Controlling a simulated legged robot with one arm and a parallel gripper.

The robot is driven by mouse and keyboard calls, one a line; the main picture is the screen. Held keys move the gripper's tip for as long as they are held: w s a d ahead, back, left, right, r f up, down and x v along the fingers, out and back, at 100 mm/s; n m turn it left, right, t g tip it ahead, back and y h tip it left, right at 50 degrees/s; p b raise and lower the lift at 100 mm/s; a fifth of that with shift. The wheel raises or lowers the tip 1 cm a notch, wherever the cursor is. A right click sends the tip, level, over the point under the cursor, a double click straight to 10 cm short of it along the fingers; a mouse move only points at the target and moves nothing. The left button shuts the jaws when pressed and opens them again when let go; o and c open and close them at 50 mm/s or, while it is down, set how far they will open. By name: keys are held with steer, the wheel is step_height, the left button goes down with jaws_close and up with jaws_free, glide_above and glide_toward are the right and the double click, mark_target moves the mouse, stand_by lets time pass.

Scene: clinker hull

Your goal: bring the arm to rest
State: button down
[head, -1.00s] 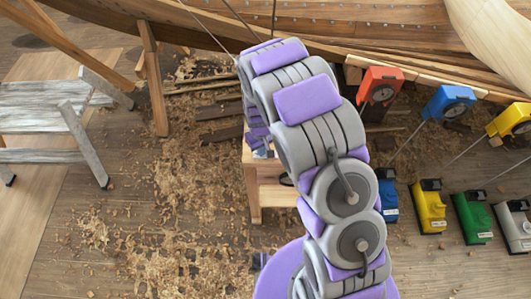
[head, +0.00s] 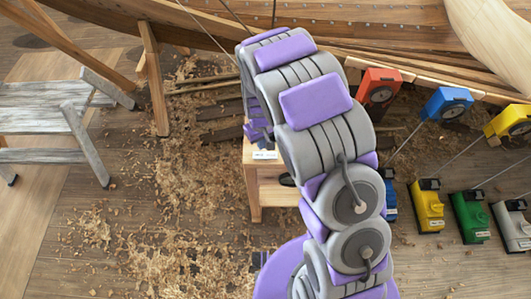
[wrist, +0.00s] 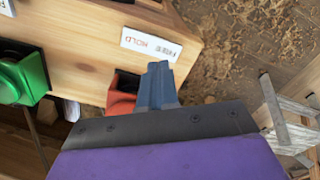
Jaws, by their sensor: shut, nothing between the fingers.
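My arm rises through the middle of the head view, grey with purple pads, and bends over at the top. My gripper (head: 258,132) is partly hidden behind the arm there, above a small wooden stand (head: 254,185). In the wrist view, the blue-grey fingers of my gripper (wrist: 158,82) are together with nothing between them. They point at a wooden face (wrist: 85,45) with a white label (wrist: 151,44) reading "HOLD". A red object (wrist: 122,98) lies just behind the fingers, partly covered; I cannot tell whether they touch it.
Red (head: 380,84), blue (head: 448,102) and yellow (head: 510,121) dial devices hang by the wooden hull (head: 400,18). Yellow (head: 428,207), green (head: 470,217) and white (head: 514,226) boxes stand right of my arm. A grey trestle (head: 85,140) stands left. Shavings cover the floor between.

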steer(key=shift+r, duration=0.85)
steer(key=s+d+r+m, duration=0.2)
steer(key=s+d+r, duration=0.35)
steer(key=r, duration=0.25)
steer(key=s+d+r+m, duration=0.1)
steer(key=s+d+r, duration=0.4)
steer(key=r, duration=0.4)
steer(key=s+d+r+m+g, duration=0.1)
steer(key=s+d+r, duration=0.1)
steer(key=s, duration=0.9)
steer(key=s+d+r+m, duration=0.1)
steer(key=s+r, duration=0.4)
steer(key=s, duration=0.5)
steer(key=shift+s+d+r+m+g, duration=0.3)
steer(key=shift+s+d+g, duration=0.05)
steer(key=shift+s+g, duration=0.05)
